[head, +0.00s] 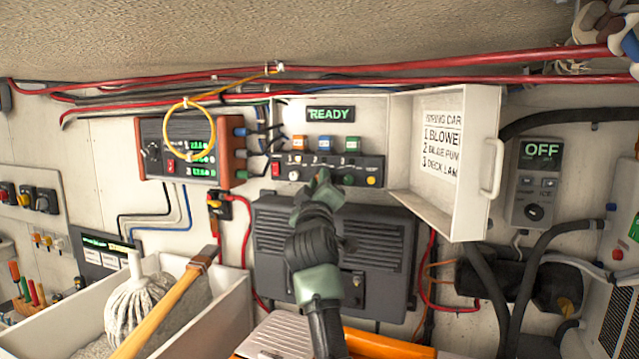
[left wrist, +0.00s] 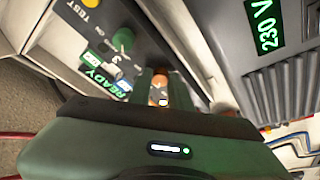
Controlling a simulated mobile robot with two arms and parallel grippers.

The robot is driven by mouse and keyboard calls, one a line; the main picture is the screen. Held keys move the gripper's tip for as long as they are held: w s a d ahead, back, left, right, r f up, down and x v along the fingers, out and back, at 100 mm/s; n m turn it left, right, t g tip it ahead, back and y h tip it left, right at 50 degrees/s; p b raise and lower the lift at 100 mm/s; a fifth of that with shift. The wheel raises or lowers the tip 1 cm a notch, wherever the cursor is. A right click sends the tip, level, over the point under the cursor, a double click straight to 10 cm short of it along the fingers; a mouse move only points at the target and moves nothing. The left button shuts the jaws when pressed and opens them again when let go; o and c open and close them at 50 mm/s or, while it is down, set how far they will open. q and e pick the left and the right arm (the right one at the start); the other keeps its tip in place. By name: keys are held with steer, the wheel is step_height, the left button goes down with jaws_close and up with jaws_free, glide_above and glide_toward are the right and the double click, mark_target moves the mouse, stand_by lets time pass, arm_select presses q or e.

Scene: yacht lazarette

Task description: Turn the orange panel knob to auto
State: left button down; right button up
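The black switch panel (head: 330,165) sits in an open white box under a green READY display (head: 331,114). A green knob (left wrist: 122,40) stands on the other side. My left gripper (head: 322,178) is in front of the middle of the panel and hides part of it. My right gripper is not in view.
The box's open white door (head: 445,160), with a printed card, stands to the right. A dark grey 230 V unit (head: 385,235) lies below the panel. A meter box (head: 190,150) with a yellow loop is to the left. A white bin (head: 225,320) holds a mop.

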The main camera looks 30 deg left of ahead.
arm_select(q)
steer(key=shift+a+f+m+t+h+b, duration=0.1)
steer(key=shift+m+t+h+b, duration=0.6)
steer(key=shift+m, duration=1.35)
steer(key=shift+a+f+m+t+h+b, duration=0.1)
steer(key=shift+m+t+h+b, duration=0.35)
steer(key=shift+m+h+b, duration=1.1)
steer(key=shift+a+f+m+t+h+b, duration=0.1)
steer(key=shift+m+t+h+b, duration=0.35)
steer(key=shift+m, duration=2.05)
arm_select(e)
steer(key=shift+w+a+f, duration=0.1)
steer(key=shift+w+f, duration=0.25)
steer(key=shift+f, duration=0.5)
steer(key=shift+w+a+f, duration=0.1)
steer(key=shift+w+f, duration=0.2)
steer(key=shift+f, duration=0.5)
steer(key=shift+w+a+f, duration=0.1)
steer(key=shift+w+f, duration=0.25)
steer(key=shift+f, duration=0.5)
arm_select(q)
steer(key=shift+m, duration=0.3)
steer(key=c, duration=1.3)
jaws_free()
steer(key=shift+s+r, duration=0.15)
